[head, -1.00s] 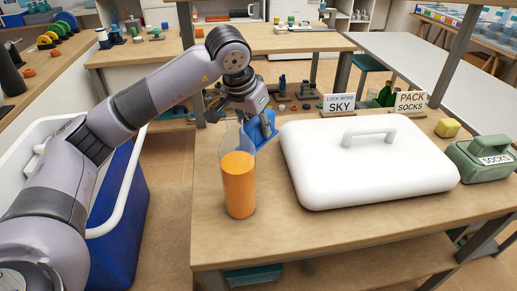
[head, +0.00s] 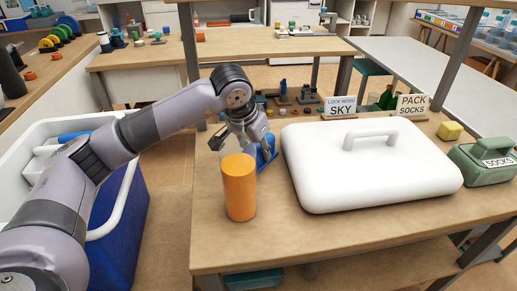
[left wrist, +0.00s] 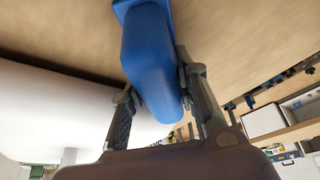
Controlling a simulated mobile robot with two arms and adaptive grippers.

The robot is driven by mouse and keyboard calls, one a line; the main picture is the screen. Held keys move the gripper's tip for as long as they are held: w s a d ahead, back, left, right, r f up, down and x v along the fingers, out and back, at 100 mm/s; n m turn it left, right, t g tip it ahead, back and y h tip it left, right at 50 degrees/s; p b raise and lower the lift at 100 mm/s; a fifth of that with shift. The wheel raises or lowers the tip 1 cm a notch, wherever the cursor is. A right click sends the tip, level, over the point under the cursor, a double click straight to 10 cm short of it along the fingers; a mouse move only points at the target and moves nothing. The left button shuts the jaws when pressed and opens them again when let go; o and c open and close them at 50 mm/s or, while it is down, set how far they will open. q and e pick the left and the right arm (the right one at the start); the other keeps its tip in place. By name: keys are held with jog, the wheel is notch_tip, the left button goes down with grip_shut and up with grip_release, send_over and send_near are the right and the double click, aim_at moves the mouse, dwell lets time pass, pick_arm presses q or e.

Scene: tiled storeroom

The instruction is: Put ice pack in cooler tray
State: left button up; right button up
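The blue ice pack (head: 267,150) is in my left gripper (head: 256,143), just behind the orange cylinder and left of the white lid. In the left wrist view the ice pack (left wrist: 150,55) sits between both fingers of the left gripper (left wrist: 160,85), which appear to press on its sides. I cannot tell whether the pack touches the table. The blue cooler (head: 120,225) with a white rim stands on the left; my left arm crosses over it. Its white inside (head: 25,150) shows in part, with a blue piece (head: 75,136) in it. My right gripper is not in view.
An orange cylinder (head: 239,188) stands at the wooden table's (head: 340,235) left side. A large white lid (head: 370,165) fills the middle. The table's front strip is clear.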

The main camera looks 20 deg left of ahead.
pick_arm(q)
jog(key=o, duration=0.5)
jog(key=shift+c, duration=0.2)
jog(key=shift+r, duration=0.15)
